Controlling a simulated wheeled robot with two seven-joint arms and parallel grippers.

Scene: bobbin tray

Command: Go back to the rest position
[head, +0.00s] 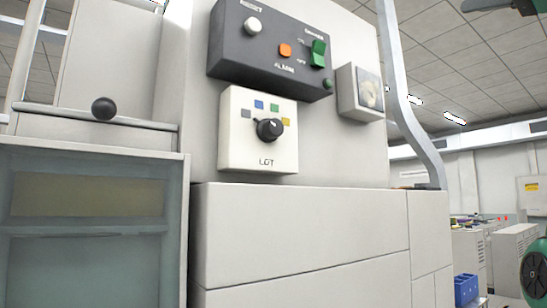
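Neither of my grippers shows in the head view. A light grey machine (300,235) fills the middle. On it is a dark control box (245,60) with a white round button (253,25), an orange square button (285,50) and a green switch (318,53). Below it, a white box (245,155) marked LOT carries a black rotary knob (270,129) with small coloured squares around it. I cannot clearly tell which square the knob points at.
A glazed cover (90,225) stands at the left, with a black ball knob (104,108) above it. A grey bent pipe (402,100) runs down the machine's right side. A blue crate (466,289) and grey cabinets (512,252) stand farther back at right.

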